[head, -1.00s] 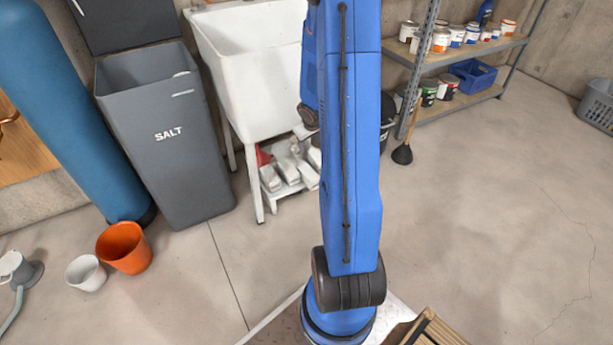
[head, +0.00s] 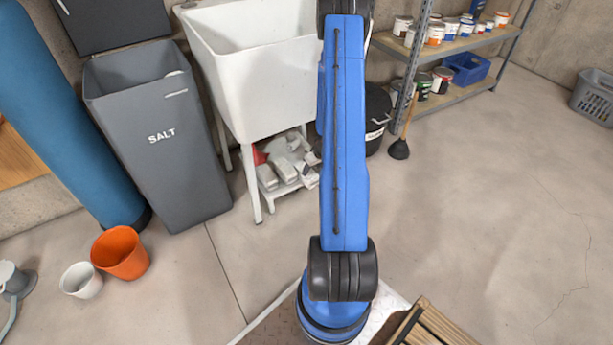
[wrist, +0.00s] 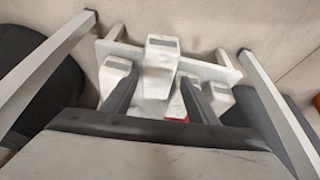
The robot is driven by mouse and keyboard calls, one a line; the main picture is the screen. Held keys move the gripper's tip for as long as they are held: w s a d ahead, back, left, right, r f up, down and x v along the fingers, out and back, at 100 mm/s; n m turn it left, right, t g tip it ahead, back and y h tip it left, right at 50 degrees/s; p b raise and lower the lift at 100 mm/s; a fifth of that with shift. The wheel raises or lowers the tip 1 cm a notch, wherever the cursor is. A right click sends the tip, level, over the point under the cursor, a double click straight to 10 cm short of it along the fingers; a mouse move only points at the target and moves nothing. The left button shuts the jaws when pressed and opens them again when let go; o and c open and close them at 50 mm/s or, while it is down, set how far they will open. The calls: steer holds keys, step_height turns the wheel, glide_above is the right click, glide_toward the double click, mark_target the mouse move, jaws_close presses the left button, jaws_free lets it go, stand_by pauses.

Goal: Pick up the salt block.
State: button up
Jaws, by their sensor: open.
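Several whitish-grey blocks (head: 285,171) lie on a low white shelf (head: 283,190) under the utility sink; I cannot tell which is the salt block. In the wrist view a pale block (wrist: 161,62) with a grey patch on its end sits in the middle, with others on both sides. My gripper (wrist: 160,76) is open. Its two dark fingers point toward the shelf, one on each side of the middle block in the picture; I cannot tell how near they are. In the head view my gripper is hidden.
The white sink (head: 250,75) stands above the shelf on thin legs, which flank my gripper in the wrist view. A grey SALT bin (head: 157,135) is on the left. An orange bucket (head: 120,253) and white pot (head: 81,279) stand on the floor.

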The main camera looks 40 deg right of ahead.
steer(key=shift+w+x, duration=0.15)
steer(key=shift+x, duration=1.95)
steer(key=shift+w+x, duration=0.15)
steer(key=shift+x, duration=2)
steer(key=shift+d+r, duration=0.2)
jaws_close()
